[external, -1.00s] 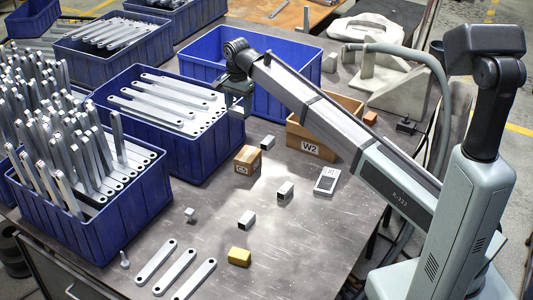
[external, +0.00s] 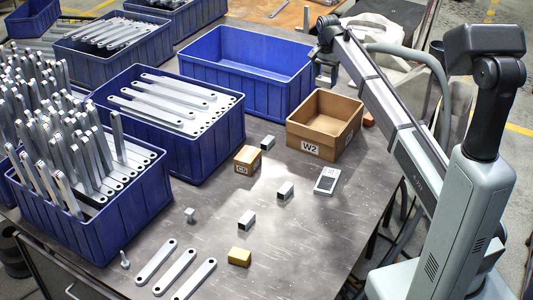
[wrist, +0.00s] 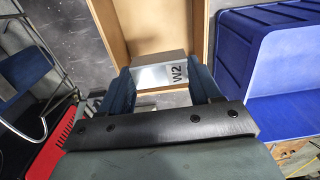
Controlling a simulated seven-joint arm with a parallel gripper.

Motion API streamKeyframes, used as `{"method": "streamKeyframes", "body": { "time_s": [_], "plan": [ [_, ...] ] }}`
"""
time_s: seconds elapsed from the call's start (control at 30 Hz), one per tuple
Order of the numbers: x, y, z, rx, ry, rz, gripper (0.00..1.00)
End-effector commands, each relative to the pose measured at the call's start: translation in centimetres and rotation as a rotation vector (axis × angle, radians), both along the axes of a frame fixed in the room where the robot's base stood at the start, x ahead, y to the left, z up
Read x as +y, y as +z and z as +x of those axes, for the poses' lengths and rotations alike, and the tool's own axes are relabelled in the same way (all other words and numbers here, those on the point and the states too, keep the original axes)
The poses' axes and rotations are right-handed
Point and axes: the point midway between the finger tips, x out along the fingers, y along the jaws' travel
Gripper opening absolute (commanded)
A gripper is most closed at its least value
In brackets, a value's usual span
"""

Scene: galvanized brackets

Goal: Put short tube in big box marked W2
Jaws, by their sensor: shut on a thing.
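In the external view my gripper (external: 325,76) is raised at the back right edge of the open cardboard box marked W2 (external: 318,146). The held tube is hard to make out there. The visible inside of the box looks empty.
An empty blue bin (external: 190,72) stands left of the box. Bins of brackets (external: 205,160) fill the left side. The front right table is clear.

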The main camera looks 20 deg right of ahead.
Motion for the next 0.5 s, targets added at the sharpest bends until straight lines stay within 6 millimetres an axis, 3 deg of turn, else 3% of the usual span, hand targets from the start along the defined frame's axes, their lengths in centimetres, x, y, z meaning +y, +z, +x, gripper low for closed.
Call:
{"method": "streamKeyframes", "body": {
  "time_s": [0.1,0.5],
  "plan": [
    [-2.0,-0.4,0.2,0.001,0.001,0.000,0.32],
    [-1.7,-8.7,0.1,0.003,0.002,0.000,0.32]
  ]
}}
